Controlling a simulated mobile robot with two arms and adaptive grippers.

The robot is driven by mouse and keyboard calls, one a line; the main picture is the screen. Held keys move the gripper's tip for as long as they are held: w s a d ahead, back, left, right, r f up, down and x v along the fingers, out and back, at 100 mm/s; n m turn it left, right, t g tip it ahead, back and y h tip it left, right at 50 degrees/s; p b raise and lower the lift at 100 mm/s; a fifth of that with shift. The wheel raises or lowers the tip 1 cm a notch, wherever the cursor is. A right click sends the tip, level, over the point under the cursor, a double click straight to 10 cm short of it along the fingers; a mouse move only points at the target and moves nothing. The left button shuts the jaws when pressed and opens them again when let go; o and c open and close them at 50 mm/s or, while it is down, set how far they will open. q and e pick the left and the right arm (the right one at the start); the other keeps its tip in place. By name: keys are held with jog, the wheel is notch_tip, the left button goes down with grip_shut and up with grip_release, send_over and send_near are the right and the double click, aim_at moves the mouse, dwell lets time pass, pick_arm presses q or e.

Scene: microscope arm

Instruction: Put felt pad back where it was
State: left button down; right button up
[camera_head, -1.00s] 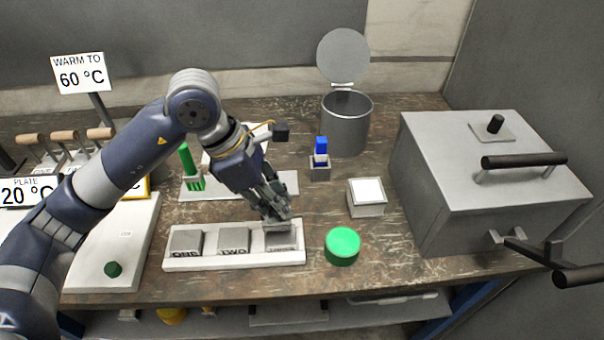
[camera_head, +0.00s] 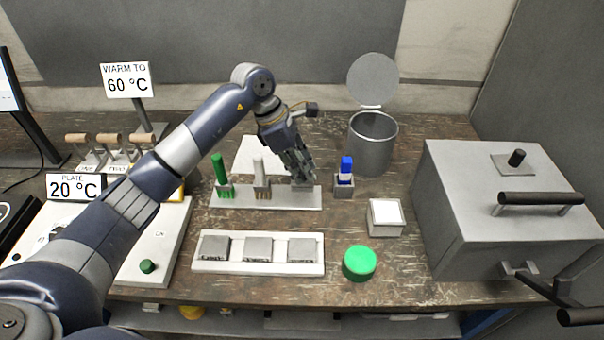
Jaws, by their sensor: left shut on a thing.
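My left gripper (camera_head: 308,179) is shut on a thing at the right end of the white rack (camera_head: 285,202). That thing is mostly hidden by the fingers, and I take it to be the felt pad, though its shape cannot be made out. I cannot tell whether it touches the rack. A green-handled tool (camera_head: 219,170) and a white-handled tool (camera_head: 259,173) stand upright in the rack, left of the gripper. My right gripper is not in view.
A white tray (camera_head: 200,265) with three grey blocks lies in front of the rack. A blue-topped item (camera_head: 346,165) stands close right of the gripper. Behind it is an open grey can (camera_head: 372,150). A green round lid (camera_head: 360,263), a small white-topped box (camera_head: 386,217) and a large grey box (camera_head: 470,220) lie right.

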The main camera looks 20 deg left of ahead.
pick_arm(q)
jog(key=shift+f+p, duration=0.4)
jog(key=shift+f, duration=0.15)
notch_tip(320, 180, down, 2)
jog(key=shift+p, duration=0.5)
jog(key=shift+f+b, duration=0.3)
jog(key=shift+f, duration=0.05)
jog(key=c, duration=1.4)
grip_release()
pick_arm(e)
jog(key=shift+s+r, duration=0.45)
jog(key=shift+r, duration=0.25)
pick_arm(q)
jog(key=shift+r, duration=0.1)
jog(key=shift+r+p, duration=0.2)
jog(key=shift+p, duration=0.15)
jog(key=b+v, duration=0.3)
jog(key=v, duration=0.8)
jog(key=shift+s+a+r, duration=0.1)
jog(key=shift+a+r, duration=0.05)
jog(key=shift+r, duration=0.25)
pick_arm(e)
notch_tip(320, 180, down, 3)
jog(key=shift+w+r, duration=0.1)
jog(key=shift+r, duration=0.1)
